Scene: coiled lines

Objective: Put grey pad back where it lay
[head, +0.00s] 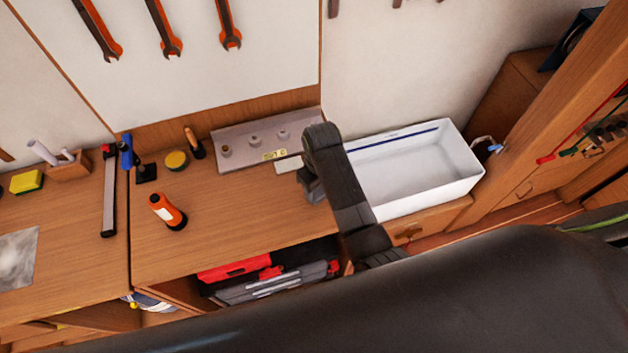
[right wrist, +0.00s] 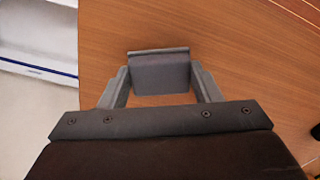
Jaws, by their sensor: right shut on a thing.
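The grey pad (right wrist: 160,72) is a small dark-grey block held between the two fingers of my right gripper (right wrist: 161,88) in the right wrist view. Wood surface shows behind and around it. In the head view my right gripper (head: 313,188) hangs over the bench (head: 235,215), between the grey plate and the white tub, and the arm hides most of what it holds. I cannot tell from these views whether the pad touches the bench. My left gripper is in neither view.
A white tub (head: 415,170) stands right of the gripper. A grey plate with knobs (head: 235,142) lies behind it, with a pale flat piece (head: 289,166) beside it. The bench front-centre is clear, above an open shelf with a red case (head: 235,268).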

